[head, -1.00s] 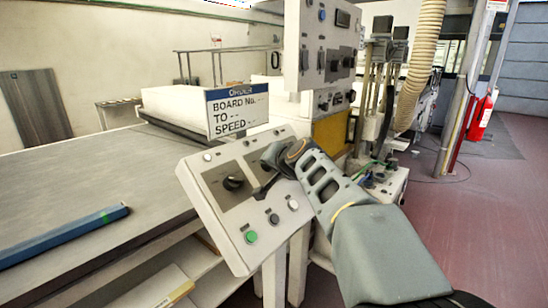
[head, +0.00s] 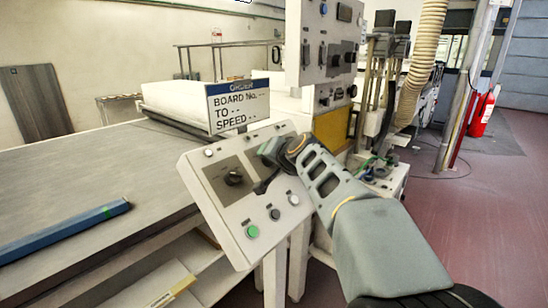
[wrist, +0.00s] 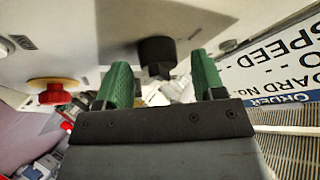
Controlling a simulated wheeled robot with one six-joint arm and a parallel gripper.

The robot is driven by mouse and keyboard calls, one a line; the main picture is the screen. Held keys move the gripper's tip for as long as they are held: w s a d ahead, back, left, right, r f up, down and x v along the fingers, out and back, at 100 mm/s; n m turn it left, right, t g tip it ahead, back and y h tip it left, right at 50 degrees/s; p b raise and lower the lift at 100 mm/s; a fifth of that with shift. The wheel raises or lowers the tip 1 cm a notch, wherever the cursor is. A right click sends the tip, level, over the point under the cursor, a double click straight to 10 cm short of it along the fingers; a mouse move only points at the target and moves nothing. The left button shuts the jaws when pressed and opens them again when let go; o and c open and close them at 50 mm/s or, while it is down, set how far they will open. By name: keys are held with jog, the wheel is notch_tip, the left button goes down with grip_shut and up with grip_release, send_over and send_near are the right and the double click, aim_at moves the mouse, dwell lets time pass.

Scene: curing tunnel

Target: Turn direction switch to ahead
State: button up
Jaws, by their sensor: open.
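The sloping pale control panel (head: 208,208) stands at the middle of the head view. A black rotary knob (head: 233,178) sits on its dark plate, left of my gripper (head: 264,184). I cannot read the panel's labels, so I cannot tell which control is the direction switch. In the wrist view my gripper (wrist: 160,68) is open, its two green fingers apart. A black knob (wrist: 157,52) shows between and beyond the fingertips; contact is not clear. In the head view my gripper and arm hide part of the panel's upper right.
A red button (wrist: 55,93) juts out left of the fingers in the wrist view. The panel's front has a green button (head: 252,232), a black one (head: 274,214) and a white one (head: 293,199). An ORDER sign (head: 238,104) stands behind. A blue bar (head: 65,230) lies on the left table.

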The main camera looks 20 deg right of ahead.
jog(key=v, duration=1.3)
jog(key=shift+s+r, duration=0.2)
jog(key=shift+s, duration=0.1)
jog(key=shift+r, duration=0.1)
